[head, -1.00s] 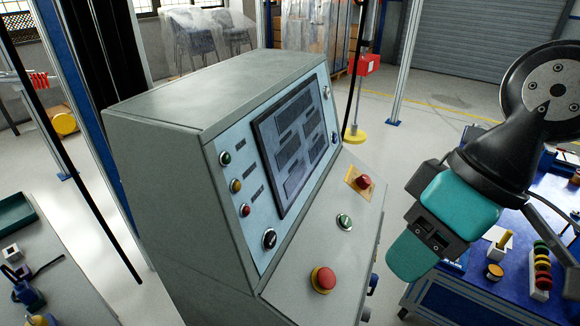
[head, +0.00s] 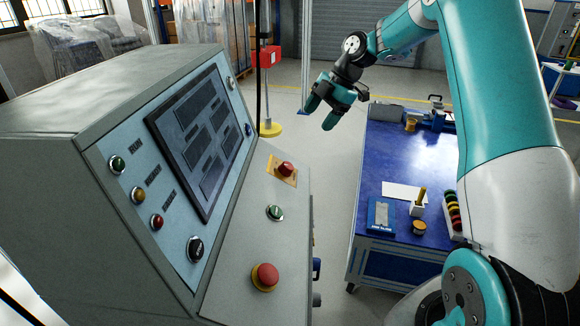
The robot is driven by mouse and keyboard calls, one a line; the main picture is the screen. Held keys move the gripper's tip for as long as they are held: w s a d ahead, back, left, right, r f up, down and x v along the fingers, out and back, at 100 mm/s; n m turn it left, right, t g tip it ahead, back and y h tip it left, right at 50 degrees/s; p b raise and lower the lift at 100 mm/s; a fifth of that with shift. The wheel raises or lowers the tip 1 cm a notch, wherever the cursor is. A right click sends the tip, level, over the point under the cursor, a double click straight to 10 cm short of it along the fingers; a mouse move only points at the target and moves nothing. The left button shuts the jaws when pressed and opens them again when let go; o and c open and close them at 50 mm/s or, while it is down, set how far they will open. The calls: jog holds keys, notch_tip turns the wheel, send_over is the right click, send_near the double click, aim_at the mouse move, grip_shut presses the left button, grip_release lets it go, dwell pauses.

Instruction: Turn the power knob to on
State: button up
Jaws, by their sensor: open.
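The power knob appears to be the black round knob (head: 195,248) with a light mark, low on the sloped face of the grey control cabinet (head: 45,200). Its exact setting is too small to read. My gripper (head: 320,114) is open and empty, with its two teal fingers apart and pointing down. It hangs in the air beyond the cabinet's right side, well apart from the knob.
A green lamp (head: 117,164), a yellow lamp (head: 138,194) and a red lamp (head: 156,221) sit beside the dark screen (head: 168,128). Red mushroom buttons (head: 265,276) and a green button (head: 275,212) are on the lower panel. A blue workbench (head: 400,165) with small items stands at right.

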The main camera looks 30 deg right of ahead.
aim_at(289, 165)
jog(key=p+x, duration=0.2)
jog(key=x, duration=1.5)
jog(key=shift+s+f, duration=0.1)
jog(key=c, duration=0.9)
